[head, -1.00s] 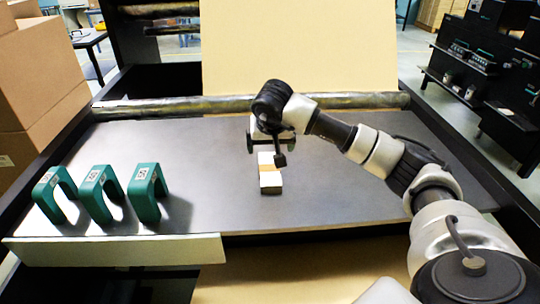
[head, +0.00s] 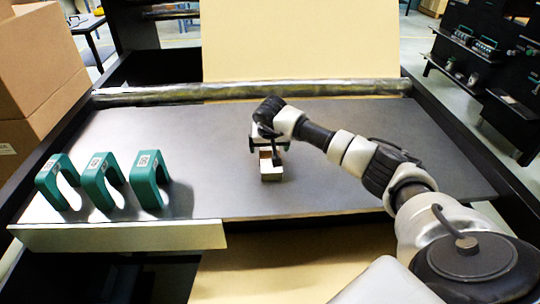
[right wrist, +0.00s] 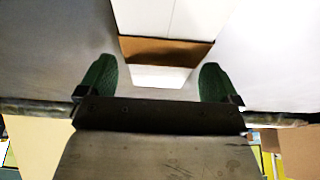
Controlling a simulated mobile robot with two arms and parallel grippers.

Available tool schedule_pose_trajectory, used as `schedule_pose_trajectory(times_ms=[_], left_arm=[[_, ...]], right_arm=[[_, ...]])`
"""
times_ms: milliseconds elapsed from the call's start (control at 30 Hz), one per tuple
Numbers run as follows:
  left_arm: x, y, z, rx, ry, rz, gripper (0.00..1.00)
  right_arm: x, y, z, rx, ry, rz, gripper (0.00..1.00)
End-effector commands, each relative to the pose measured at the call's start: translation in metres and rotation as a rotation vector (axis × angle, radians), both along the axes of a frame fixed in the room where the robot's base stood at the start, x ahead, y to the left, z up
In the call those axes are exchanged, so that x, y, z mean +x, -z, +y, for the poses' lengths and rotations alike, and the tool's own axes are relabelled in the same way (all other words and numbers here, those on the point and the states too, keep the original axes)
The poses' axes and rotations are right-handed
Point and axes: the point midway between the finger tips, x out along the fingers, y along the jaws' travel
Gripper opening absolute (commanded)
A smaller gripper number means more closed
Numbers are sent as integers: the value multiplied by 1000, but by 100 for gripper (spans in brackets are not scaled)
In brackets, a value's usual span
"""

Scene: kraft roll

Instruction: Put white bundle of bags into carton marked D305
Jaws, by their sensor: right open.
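The white bundle of bags (head: 271,176) with a brown band lies on the dark table top near its middle. My right gripper (head: 268,149) is at its far end, partly covering it. In the right wrist view the bundle (right wrist: 160,76) shows between the two green fingers of my right gripper (right wrist: 157,72), with a gap on each side. The gripper is open and holds nothing. My left gripper is out of view. Brown cartons (head: 38,60) are stacked at the left; I can read no D305 mark on them.
Several teal hooked brackets (head: 100,180) stand on the table's left part, behind a pale front strip (head: 120,237). A metal roller (head: 250,90) and a tall kraft sheet (head: 300,40) are at the back. The table right of the bundle is mostly clear.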

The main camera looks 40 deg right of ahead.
Motion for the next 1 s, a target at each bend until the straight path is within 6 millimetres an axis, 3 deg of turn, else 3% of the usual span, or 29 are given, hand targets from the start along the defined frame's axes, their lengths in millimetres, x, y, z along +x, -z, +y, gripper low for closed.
schedule_pose_trajectory(times_ms=[133,700,1000], left_arm=[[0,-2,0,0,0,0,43],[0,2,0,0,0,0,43],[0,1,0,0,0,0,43]], right_arm=[[2,9,-2,-1,1,2,94],[3,11,-2,-1,0,0,92],[2,11,-2,-1,0,0,46]])
